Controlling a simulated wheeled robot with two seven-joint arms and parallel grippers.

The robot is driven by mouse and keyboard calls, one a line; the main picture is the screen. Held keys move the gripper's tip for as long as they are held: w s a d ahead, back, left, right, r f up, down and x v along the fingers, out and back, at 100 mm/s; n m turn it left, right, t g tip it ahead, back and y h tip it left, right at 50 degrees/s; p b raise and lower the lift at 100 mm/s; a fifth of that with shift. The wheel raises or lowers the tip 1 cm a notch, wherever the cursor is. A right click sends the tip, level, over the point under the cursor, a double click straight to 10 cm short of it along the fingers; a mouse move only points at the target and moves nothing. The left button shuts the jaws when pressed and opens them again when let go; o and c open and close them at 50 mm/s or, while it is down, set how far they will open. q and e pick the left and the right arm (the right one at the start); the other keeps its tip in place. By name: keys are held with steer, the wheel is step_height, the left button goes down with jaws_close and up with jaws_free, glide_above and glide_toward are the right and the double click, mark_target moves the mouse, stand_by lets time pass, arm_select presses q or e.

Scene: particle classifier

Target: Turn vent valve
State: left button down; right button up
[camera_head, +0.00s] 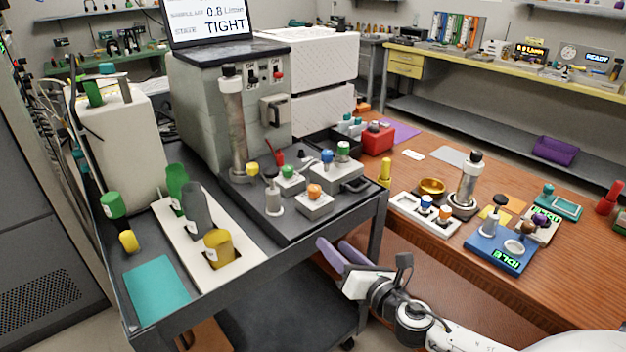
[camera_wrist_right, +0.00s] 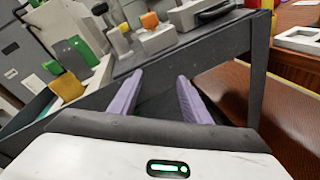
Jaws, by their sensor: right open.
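Several small grey blocks with coloured knobs stand on the dark tray (camera_head: 243,193) of the cart; I cannot tell which one is the vent valve. One has an orange knob (camera_head: 314,190), one a green knob (camera_head: 287,171), one a blue knob (camera_head: 327,156). The orange knob (camera_wrist_right: 150,20) also shows in the right wrist view. My right gripper (camera_head: 335,248) has two purple fingers, open and empty, beside the cart's right side and below its top. In the right wrist view the gripper (camera_wrist_right: 160,80) points toward the cart edge. My left gripper is not in view.
The grey cart edge and leg (camera_head: 376,222) stand close to my right gripper. A wooden bench (camera_head: 540,190) with small instruments is on the right.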

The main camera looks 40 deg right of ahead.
mark_target(318, 194)
steer(key=w+d+r+n+t, duration=0.2)
steer(key=w+r+n, duration=0.1)
steer(key=r+n, duration=0.4)
steer(key=shift+m, duration=0.3)
steer(key=w, duration=0.6)
steer(key=w+d+p, duration=0.1)
steer(key=w, duration=0.2)
steer(key=shift+r, duration=0.1)
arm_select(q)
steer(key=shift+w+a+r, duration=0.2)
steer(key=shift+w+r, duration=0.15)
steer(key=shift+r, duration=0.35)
arm_select(e)
steer(key=shift+w, duration=0.7)
steer(key=shift+c, duration=0.4)
